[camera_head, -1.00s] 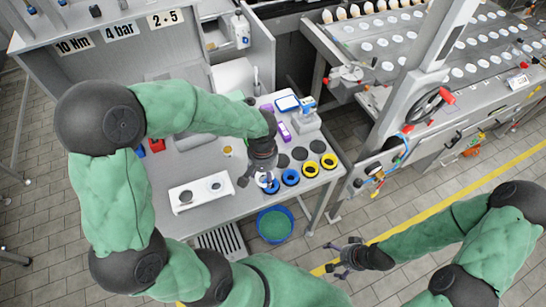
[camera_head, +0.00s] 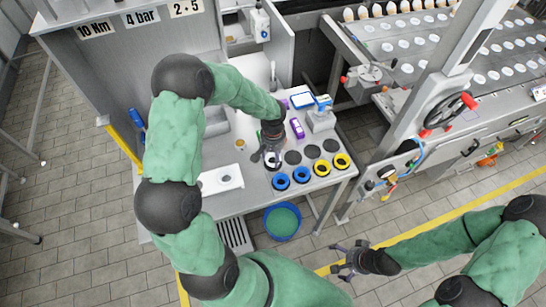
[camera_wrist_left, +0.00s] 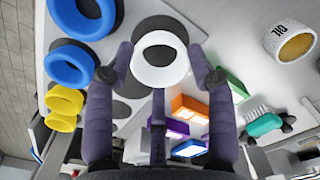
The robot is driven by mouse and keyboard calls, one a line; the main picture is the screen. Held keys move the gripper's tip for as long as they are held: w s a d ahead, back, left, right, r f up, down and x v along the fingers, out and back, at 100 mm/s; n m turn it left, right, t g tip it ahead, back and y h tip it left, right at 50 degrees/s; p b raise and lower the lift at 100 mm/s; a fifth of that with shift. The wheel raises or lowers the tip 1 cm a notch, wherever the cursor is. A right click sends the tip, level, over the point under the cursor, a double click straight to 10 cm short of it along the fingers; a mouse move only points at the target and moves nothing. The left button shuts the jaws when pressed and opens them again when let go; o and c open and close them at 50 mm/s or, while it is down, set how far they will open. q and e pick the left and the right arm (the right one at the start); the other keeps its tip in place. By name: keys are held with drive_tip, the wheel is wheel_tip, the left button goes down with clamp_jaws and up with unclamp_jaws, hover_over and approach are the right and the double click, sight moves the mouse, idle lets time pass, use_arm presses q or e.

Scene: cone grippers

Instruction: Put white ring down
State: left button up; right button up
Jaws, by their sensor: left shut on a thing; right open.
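The white ring (camera_wrist_left: 155,58) is between the fingertips of my left gripper (camera_wrist_left: 162,72) in the left wrist view. A dark round disc (camera_wrist_left: 158,24) shows just beyond it; I cannot tell whether ring and disc touch. In the head view my left gripper (camera_head: 271,158) points down over the workbench (camera_head: 262,205), left of a row of dark discs (camera_head: 312,151) and behind the blue rings (camera_head: 302,175). It mostly hides the white ring there. My right gripper (camera_head: 346,258) is open and empty, away from the bench over the floor.
Two yellow rings (camera_head: 342,161) sit right of the blue rings along the bench's front edge. A white plate (camera_head: 222,180) lies left of my left gripper. A purple item (camera_head: 297,128) and a grey device (camera_head: 320,119) stand behind. A blue-rimmed bin (camera_head: 282,222) is on the floor.

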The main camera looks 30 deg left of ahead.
use_arm(q)
drive_tip(key=shift+f, duration=0.9)
drive_tip(key=shift+f, duration=0.15)
drive_tip(key=o, duration=0.6)
drive_tip(key=shift+c, duration=0.2)
drive_tip(key=shift+r, duration=0.25)
wheel_tip(320, 180, up, 12)
drive_tip(key=p, duration=0.1)
